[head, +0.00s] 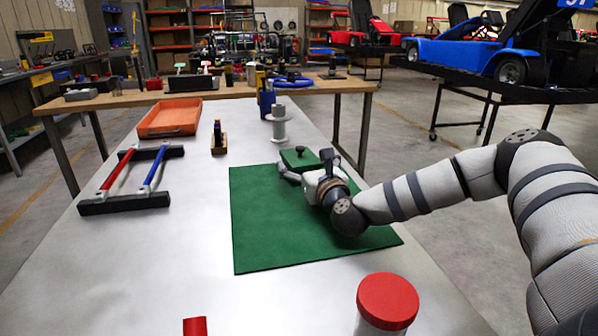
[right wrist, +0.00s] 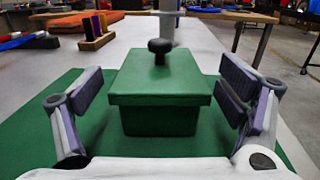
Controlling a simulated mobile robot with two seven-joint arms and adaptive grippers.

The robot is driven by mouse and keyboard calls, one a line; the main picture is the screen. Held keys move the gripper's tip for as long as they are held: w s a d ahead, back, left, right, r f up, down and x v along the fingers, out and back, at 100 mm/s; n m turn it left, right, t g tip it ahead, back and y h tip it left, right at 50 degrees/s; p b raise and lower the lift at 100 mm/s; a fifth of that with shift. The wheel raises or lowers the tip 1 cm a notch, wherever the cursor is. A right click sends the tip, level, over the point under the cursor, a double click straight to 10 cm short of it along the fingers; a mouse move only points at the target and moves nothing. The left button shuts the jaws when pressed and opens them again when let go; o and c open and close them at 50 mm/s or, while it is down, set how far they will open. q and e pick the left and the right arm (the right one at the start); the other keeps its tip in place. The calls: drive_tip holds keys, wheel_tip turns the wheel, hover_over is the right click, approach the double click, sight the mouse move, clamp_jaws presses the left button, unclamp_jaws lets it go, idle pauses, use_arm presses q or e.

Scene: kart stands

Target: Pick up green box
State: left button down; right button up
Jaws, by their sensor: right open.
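The green box (right wrist: 160,90) has a lid with a black knob and stands upright on the green mat (head: 262,240). In the head view the box (head: 299,158) shows at the mat's far part, partly hidden by my right gripper (head: 305,164). In the right wrist view my right gripper (right wrist: 163,100) is open, with one finger on each side of the box. Gaps show between both fingers and the box. My left gripper is not in view.
A rack with red and blue bars (head: 137,178) lies at the left of the table. An orange tray (head: 170,117) and a grey spool (head: 279,125) stand farther back. A red-lidded jar (head: 387,300) stands at the near edge. The table's near left is mostly clear.

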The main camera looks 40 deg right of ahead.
drive_tip(key=shift+w+d, duration=0.15)
drive_tip(key=shift+w, duration=0.25)
drive_tip(key=c, duration=1.3)
drive_tip(key=shift+r, duration=0.15)
